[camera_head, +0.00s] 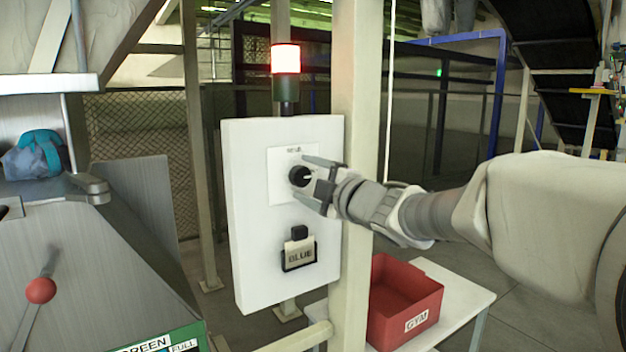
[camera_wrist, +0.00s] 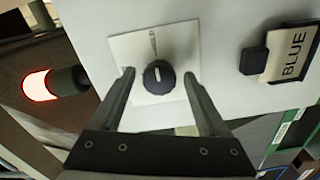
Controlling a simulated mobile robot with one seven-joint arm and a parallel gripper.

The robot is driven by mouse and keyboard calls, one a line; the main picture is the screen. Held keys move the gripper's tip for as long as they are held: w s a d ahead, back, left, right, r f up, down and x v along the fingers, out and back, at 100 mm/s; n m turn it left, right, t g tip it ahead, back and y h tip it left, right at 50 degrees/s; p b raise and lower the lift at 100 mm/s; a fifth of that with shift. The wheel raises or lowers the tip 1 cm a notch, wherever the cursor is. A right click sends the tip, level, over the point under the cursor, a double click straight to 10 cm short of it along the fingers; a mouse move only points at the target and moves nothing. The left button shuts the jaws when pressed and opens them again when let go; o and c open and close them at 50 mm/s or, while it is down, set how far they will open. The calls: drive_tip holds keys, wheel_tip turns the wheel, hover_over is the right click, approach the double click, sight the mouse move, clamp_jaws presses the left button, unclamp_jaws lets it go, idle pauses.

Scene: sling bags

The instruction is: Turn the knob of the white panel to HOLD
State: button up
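The white panel (camera_head: 245,240) stands upright on a post in the head view. Its black round knob (camera_head: 299,176) sits on a paler square plate in the upper part. In the wrist view the knob (camera_wrist: 158,76) shows a white pointer line; the small lettering on the plate is too small to read. My gripper (camera_head: 313,182) is in front of the knob. In the wrist view its two fingers (camera_wrist: 158,73) are apart, one on each side of the knob, with a gap on both sides. The gripper is open and empty.
Below the knob is a black block with a BLUE label (camera_head: 299,257). A lit red lamp (camera_head: 286,59) stands above the panel. A red GYM bin (camera_head: 390,305) rests on a white table at lower right. A grey machine with a red-balled lever (camera_head: 40,290) stands at left.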

drive_tip(key=shift+s, duration=0.1)
drive_tip(key=p+v, duration=0.1)
drive_tip(key=v, duration=1.6)
drive_tip(key=shift+d, duration=0.2)
drive_tip(key=s+d+f+m+g+h+p, duration=0.2)
drive_tip(key=s+d+f+m+h+p, duration=0.15)
drive_tip(key=d+m+h, duration=1.05)
drive_tip(key=s+a+f+m+g+y, duration=0.2)
drive_tip(key=s+a+f+m+g, duration=0.1)
drive_tip(key=s, duration=0.4)
drive_tip(key=s+a+f+m+g+y, duration=0.2)
drive_tip(key=s+a+f+m+g, duration=0.2)
drive_tip(key=s+f, duration=0.3)
drive_tip(key=shift+s+a+f+m+p, duration=0.3)
drive_tip(key=shift+s+a+f, duration=0.1)
drive_tip(key=shift+s+a, duration=0.05)
